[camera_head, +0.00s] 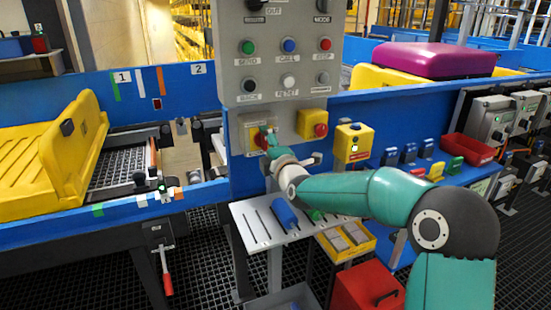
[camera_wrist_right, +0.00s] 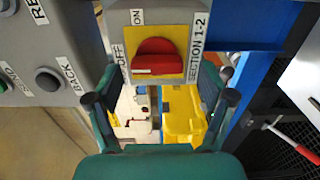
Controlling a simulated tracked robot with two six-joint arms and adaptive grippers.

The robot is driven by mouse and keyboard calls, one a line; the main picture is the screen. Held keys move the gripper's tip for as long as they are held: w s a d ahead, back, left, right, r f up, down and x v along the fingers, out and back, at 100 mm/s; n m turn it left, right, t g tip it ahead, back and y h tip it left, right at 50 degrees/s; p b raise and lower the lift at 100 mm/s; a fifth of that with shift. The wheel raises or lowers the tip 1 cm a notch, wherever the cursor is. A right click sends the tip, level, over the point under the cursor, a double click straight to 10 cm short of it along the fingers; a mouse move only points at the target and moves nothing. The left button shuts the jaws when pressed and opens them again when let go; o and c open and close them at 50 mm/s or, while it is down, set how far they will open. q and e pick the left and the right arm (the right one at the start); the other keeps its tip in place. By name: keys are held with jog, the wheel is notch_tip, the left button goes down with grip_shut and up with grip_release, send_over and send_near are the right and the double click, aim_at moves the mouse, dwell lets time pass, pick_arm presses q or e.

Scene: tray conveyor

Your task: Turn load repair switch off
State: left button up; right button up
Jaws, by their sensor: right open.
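A red rotary switch (camera_wrist_right: 157,55) sits on a yellow plate on a grey box in the right wrist view. The labels beside it read ON, OFF and SECTION 1-2; I see no readable "load repair" label. A pale mark on the red knob lies on the OFF side. My right gripper (camera_wrist_right: 163,98) is open and empty, its fingers apart in front of the box; I cannot tell whether they touch it. My left gripper is out of view.
The grey control panel (camera_head: 230,75) carries several buttons above the gripper. A yellow box (camera_head: 353,143) stands further right. A metal shelf (camera_head: 250,230) with a blue tool is below. A yellow tray (camera_head: 50,160) lies left.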

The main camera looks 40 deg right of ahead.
jog(key=v, duration=1.1)
jog(key=shift+a, duration=0.1)
